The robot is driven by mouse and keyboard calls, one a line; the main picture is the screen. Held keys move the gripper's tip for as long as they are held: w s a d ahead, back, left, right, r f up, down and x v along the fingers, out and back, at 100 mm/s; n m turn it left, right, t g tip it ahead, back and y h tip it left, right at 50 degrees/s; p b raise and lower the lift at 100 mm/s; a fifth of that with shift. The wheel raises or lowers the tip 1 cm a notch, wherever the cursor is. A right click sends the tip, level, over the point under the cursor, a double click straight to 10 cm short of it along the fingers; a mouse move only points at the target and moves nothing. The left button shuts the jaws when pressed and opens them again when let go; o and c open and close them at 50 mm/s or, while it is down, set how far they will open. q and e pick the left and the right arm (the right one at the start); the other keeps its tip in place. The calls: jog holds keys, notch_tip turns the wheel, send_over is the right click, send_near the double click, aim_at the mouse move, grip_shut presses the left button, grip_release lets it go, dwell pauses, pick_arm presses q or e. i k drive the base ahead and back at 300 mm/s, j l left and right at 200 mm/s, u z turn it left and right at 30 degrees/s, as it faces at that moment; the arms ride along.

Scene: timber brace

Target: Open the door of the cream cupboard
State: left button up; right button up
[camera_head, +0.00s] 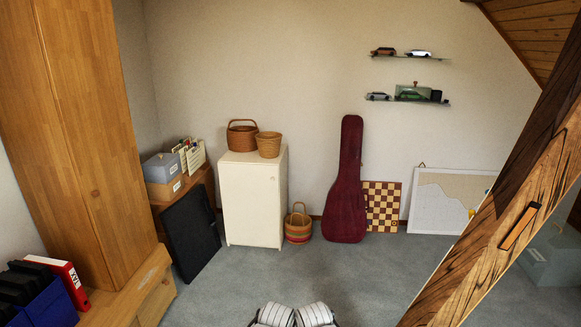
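The cream cupboard (252,205) stands on the grey carpet against the back wall, left of the picture's middle. It is a small upright box, and its front door looks shut. I cannot make out a handle clearly at this size. Two white ribbed parts of my own arms show at the bottom edge, well in front of the cupboard and apart from it. My grippers do not show.
Two wicker baskets (242,136) stand on the cupboard, and a striped basket (298,226) beside it. A dark panel (191,233) leans at its left. A maroon guitar case (346,190) stands right. A timber brace (510,190) slants across the right. The middle carpet (300,270) is clear.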

aim_at(249, 192)
jog(key=i, duration=3.5)
jog(key=i+u, duration=0.2)
jog(key=u, duration=0.2)
